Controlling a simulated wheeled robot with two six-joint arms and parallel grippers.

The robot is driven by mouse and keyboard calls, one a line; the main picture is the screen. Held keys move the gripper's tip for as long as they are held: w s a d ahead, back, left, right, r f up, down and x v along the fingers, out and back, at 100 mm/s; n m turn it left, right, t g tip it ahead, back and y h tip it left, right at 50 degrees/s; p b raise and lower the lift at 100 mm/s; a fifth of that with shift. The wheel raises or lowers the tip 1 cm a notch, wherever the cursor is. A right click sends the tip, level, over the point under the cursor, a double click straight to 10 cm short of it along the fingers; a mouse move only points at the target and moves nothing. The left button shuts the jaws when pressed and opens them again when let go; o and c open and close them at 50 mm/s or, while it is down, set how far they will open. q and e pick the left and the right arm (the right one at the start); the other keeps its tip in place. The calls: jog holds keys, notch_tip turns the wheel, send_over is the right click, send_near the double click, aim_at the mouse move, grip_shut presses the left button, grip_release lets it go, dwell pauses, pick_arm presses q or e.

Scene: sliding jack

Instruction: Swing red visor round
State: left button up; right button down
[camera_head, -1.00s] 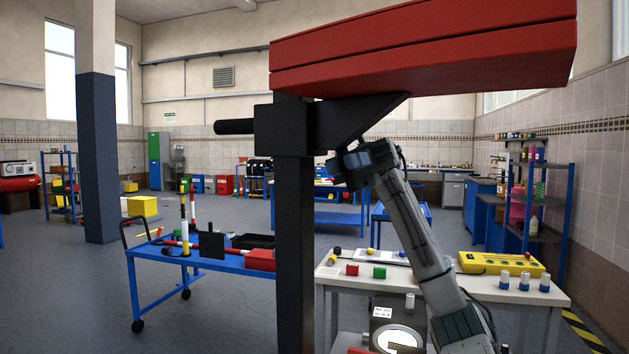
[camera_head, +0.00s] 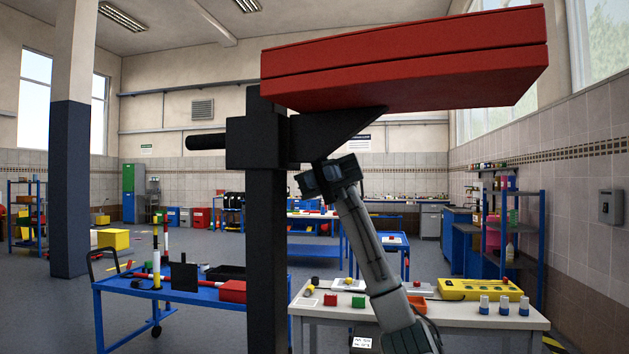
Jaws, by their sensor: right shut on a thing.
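The red visor (camera_head: 410,62) is a long red slab at the top of the camera_head view, reaching right from a black post (camera_head: 266,240). A black bracket (camera_head: 345,128) under the slab joins it to a block (camera_head: 255,143) on the post, and a short black bar (camera_head: 206,141) sticks out left of the block. My right gripper (camera_head: 318,175) is just below the bracket, right of the post. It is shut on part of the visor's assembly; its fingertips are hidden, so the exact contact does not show. My left gripper is not in view.
Behind the post, a blue cart (camera_head: 190,292) with tools and a red box stands at left. A white table (camera_head: 455,317) with a yellow device (camera_head: 480,290) and small blocks stands at right. A blue pillar (camera_head: 69,190) is far left. Open floor lies between.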

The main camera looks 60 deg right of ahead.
jog(key=c, duration=1.4)
grip_release()
